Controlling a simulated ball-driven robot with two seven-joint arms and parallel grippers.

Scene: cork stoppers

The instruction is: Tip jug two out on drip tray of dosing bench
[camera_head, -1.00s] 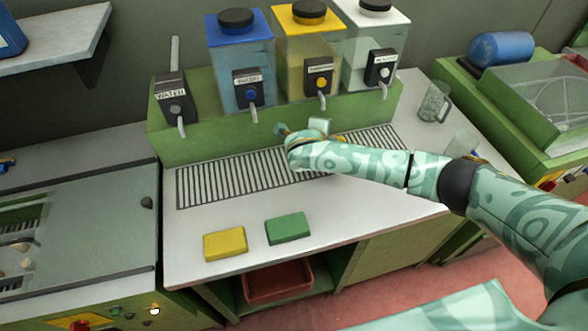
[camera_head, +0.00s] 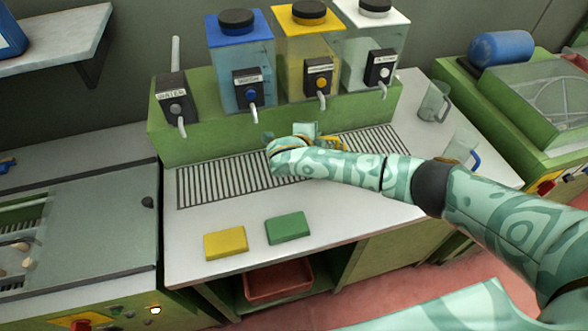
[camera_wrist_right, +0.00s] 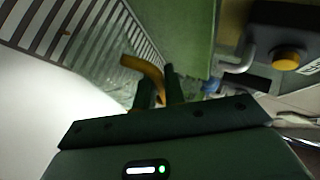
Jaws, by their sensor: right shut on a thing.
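My right gripper (camera_wrist_right: 158,88) is shut on the yellow handle (camera_wrist_right: 143,67) of a clear jug (camera_wrist_right: 118,78). The handle also shows in the head view (camera_head: 331,142), behind my right wrist. The jug is over or near the slatted drip tray (camera_head: 205,185) of the dosing bench; its body is mostly hidden or too see-through to tell its tilt or contents. The drip tray also shows in the wrist view (camera_wrist_right: 62,17). A clear jug (camera_head: 433,103) stands at the bench's right, and another with a blue handle (camera_head: 461,149) stands nearer. My left gripper is not in view.
A tap block (camera_head: 173,92) and blue-, yellow- and white-lidded dispensers (camera_head: 240,60) line the back, spouts over the tray. A yellow sponge (camera_head: 225,243) and a green sponge (camera_head: 287,228) lie at the front. The bench's front right is clear apart from my arm.

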